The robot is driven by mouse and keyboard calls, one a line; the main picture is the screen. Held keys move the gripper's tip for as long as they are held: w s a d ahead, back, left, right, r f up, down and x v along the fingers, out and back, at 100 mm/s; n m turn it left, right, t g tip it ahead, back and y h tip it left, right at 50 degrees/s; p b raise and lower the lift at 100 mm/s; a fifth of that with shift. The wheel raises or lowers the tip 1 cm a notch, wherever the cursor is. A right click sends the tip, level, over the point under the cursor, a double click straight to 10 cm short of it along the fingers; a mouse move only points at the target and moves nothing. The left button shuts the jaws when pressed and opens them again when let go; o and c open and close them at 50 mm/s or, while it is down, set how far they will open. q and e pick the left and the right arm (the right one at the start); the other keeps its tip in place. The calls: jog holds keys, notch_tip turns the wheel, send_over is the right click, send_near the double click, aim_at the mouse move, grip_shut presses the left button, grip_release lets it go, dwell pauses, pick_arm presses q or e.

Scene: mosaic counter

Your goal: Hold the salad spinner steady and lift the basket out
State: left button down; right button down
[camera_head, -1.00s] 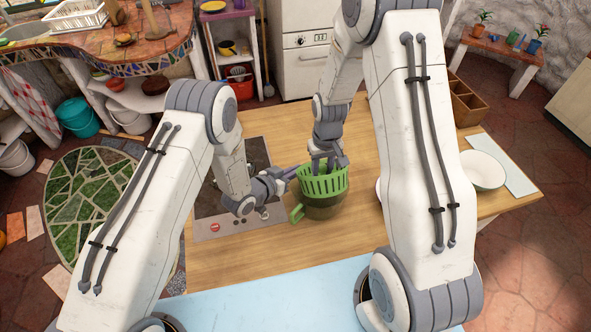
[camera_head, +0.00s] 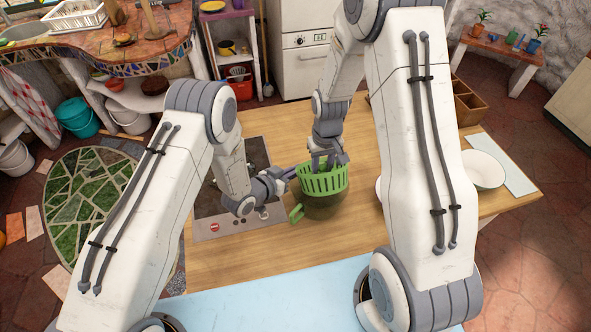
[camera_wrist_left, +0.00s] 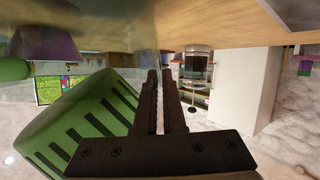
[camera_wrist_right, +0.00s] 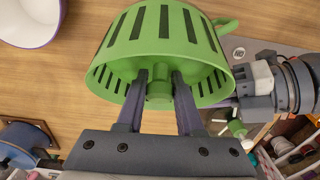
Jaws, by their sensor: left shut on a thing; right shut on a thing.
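The salad spinner stands upright on the wooden table. Its dark, see-through bowl (camera_head: 322,211) has a green loop handle (camera_head: 296,214) at front left. The green slotted basket (camera_head: 324,183) rises above the bowl's rim, its lower part apparently still within it. My right gripper (camera_head: 322,162) reaches down into the basket and is shut on its centre post, clear in the right wrist view (camera_wrist_right: 160,88). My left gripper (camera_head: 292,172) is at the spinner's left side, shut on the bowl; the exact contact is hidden. The basket (camera_wrist_left: 85,125) fills the left of the left wrist view.
A dark cooktop (camera_head: 222,195) lies left of the spinner. A wooden box (camera_head: 468,105) is behind. The table in front of the spinner is clear.

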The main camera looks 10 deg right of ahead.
pick_arm(q)
jog(key=shift+s+d+f, duration=0.1)
jog(key=shift+s+f, duration=0.2)
jog(key=shift+s, duration=0.15)
pick_arm(e)
send_over(318, 200)
jog(key=shift+f, duration=5)
pick_arm(q)
jog(key=shift+w, duration=0.15)
pick_arm(e)
jog(key=shift+s+a+f, duration=0.1)
jog(key=shift+f, duration=0.45)
pick_arm(q)
jog(key=shift+w, duration=0.1)
pick_arm(e)
jog(key=shift+f, duration=0.15)
pick_arm(q)
jog(key=shift+w+a, duration=0.1)
jog(key=shift+a, duration=0.1)
pick_arm(e)
jog(key=shift+d, duration=0.2)
pick_arm(q)
jog(key=shift+w+r, duration=0.1)
jog(key=shift+w, duration=0.05)
pick_arm(e)
jog(key=c, duration=1.1)
grip_release()
